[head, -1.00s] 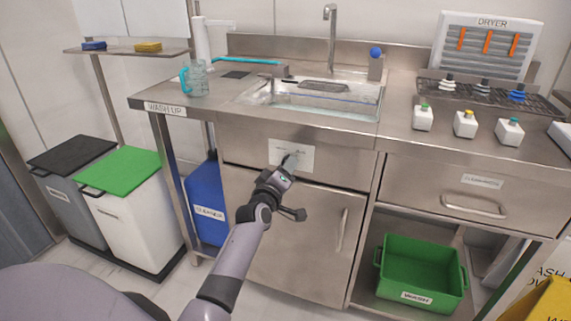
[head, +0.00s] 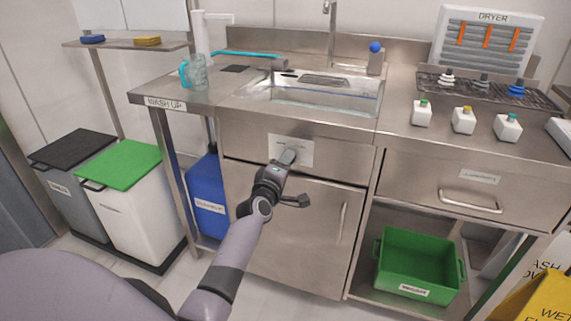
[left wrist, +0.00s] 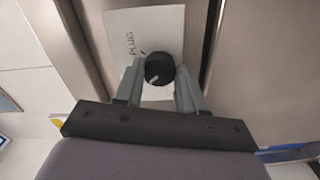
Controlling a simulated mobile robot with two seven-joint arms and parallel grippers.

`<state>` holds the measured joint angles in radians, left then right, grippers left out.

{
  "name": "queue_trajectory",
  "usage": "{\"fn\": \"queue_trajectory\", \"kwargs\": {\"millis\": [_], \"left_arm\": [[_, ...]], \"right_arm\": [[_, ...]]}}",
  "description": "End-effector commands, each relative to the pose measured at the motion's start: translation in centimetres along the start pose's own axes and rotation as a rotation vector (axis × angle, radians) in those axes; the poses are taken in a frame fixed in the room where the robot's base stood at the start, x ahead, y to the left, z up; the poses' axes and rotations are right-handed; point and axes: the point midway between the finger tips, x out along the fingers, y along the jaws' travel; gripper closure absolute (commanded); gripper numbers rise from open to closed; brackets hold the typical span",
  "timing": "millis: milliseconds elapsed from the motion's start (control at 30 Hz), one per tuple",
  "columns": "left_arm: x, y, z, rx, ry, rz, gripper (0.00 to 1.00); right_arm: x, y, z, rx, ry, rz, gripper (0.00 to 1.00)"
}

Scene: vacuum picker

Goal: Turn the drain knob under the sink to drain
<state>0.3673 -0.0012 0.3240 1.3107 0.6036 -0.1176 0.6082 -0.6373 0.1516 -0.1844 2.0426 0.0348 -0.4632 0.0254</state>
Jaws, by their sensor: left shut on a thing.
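The drain knob (left wrist: 159,69) is a round black knob with a pale pointer mark, on a white label plate on the panel under the sink. The plate (head: 305,150) shows in the head view, where my gripper hides the knob. In the left wrist view the word PLUG can be read on the plate's left part. My left gripper (left wrist: 160,80) is shut on the knob, one grey finger on each side of it. It also shows in the head view (head: 288,158), in front of the plate. The sink (head: 312,92) is above and seems to hold water. My right gripper is not in view.
A cabinet door with a vertical handle (head: 341,226) is below the panel. A drawer handle (head: 471,205) sticks out at the right, above a green crate (head: 379,268). A blue bin (head: 205,190) and lidded bins (head: 122,165) stand at the left.

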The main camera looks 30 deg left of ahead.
Motion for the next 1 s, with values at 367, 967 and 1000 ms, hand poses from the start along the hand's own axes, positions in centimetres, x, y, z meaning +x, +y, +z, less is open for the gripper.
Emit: {"fn": "queue_trajectory", "kwargs": {"millis": [367, 967, 1000], "left_arm": [[0.0, -0.1, 0.1, 0.0, -0.001, -0.001, 0.35], [-4.5, 0.2, 0.0, 0.002, -0.002, -0.004, 0.35], [-5.0, 0.3, 0.0, 0.001, -0.002, -0.003, 0.35]], "right_arm": [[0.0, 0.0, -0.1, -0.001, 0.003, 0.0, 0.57], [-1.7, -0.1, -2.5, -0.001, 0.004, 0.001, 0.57], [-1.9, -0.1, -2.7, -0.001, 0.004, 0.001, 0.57]]}}
